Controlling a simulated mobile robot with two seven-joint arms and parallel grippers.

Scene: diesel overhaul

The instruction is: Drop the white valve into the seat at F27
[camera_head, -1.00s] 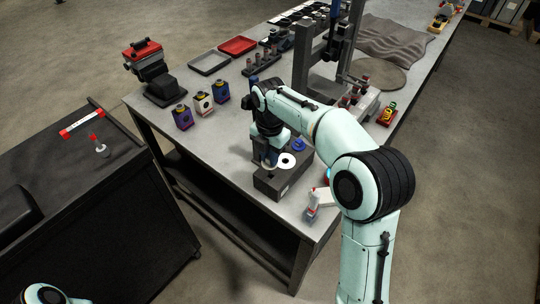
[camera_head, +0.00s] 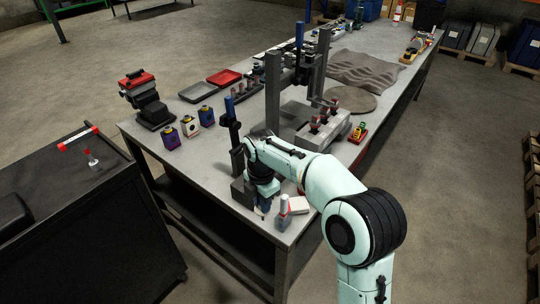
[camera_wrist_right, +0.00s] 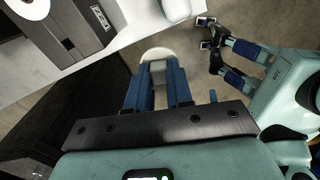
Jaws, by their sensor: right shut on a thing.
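My right gripper (camera_head: 262,208) is at the front corner of the workbench, beside a dark block. In the right wrist view its blue fingers (camera_wrist_right: 158,85) are shut on the white valve (camera_wrist_right: 156,54), whose pale round head shows beyond the fingertips, with floor behind it. The dark block (camera_wrist_right: 72,35) lies up and left of the valve, apart from it, with a white ring (camera_wrist_right: 35,8) on top and a small label too blurred to read. The block also shows in the head view (camera_head: 240,192), partly hidden by my arm. My left gripper (camera_wrist_right: 208,42) shows at upper right, fingers apart, empty.
A press frame (camera_head: 273,90) rises behind. Several small coloured boxes (camera_head: 190,126) stand left. A dark cabinet (camera_head: 85,225) is across a gap.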

